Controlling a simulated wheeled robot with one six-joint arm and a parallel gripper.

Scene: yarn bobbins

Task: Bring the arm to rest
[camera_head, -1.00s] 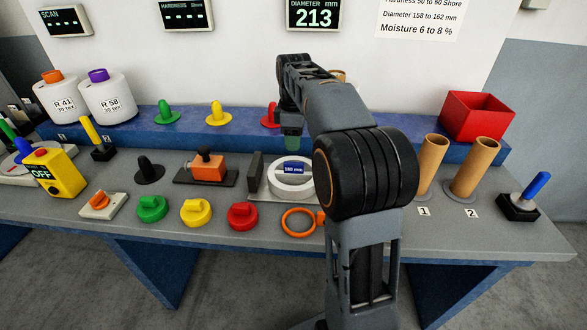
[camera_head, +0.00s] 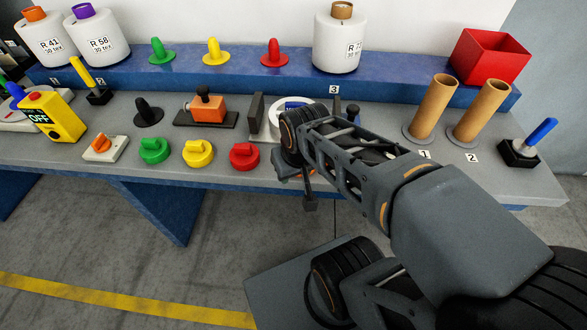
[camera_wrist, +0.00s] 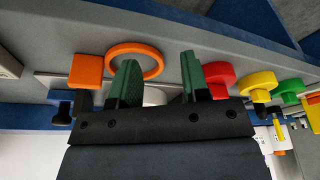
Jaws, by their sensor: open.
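My gripper (camera_wrist: 157,62) is open and empty in the wrist view, with its two green fingers well apart. The arm hides part of the bench's middle right. In the wrist view an orange ring (camera_wrist: 157,70) lies beyond the fingers, with an orange block (camera_wrist: 86,70) to its left.
White bobbins marked R 41 (camera_head: 45,50) and R 58 (camera_head: 97,42) stand on the blue shelf, and a third bobbin (camera_head: 337,45) stands behind the arm. Brown tubes (camera_head: 434,108) and a red bin (camera_head: 487,58) are right. Floor before the bench is clear at left.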

